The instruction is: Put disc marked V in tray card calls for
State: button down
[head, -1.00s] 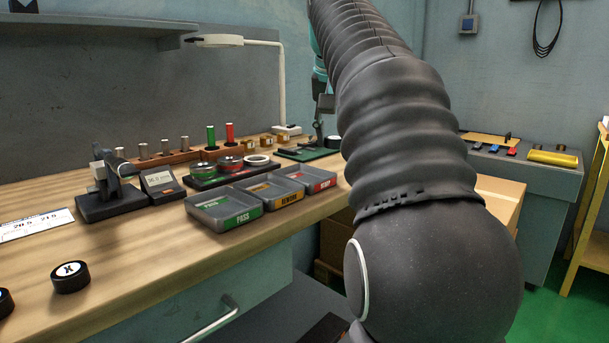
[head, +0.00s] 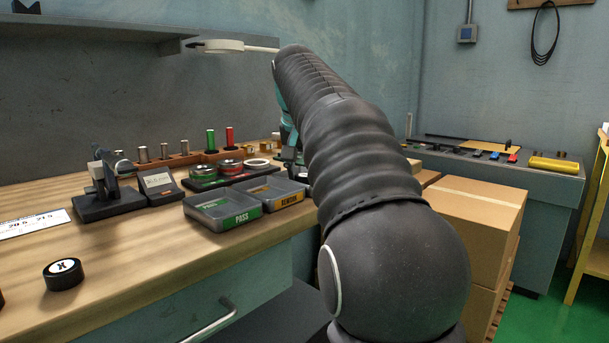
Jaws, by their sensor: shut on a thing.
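My arm crosses the view, and a teal part of its wrist shows at its left edge; my gripper's fingertips are hidden behind the arm. No disc marked V can be seen. The grey tray with a green PASS label (head: 240,219) and the grey tray with a yellow REWORK label (head: 289,200) stand side by side on the bench, and no disc shows in them. The red-labelled tray is hidden behind my arm. A white card (head: 33,224) with printed numbers lies at the bench's left; its numbers are too small to read surely.
A black disc marked X (head: 63,274) lies near the bench's front edge. A dark gauge stand (head: 108,201) and a small display (head: 158,185) stand left of the trays. Behind are a ring rack (head: 222,178) and several pins. Cardboard boxes (head: 468,222) stand right.

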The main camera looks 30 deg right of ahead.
jog(key=c, duration=0.7)
grip_release()
jog(key=shift+f, duration=0.1)
jog(key=shift+o, duration=0.2)
jog(key=p+v, duration=0.3)
jog(key=v, duration=0.9)
jog(key=shift+r+p, duration=0.2)
jog(key=shift+p, duration=0.2)
jog(key=shift+d, duration=0.1)
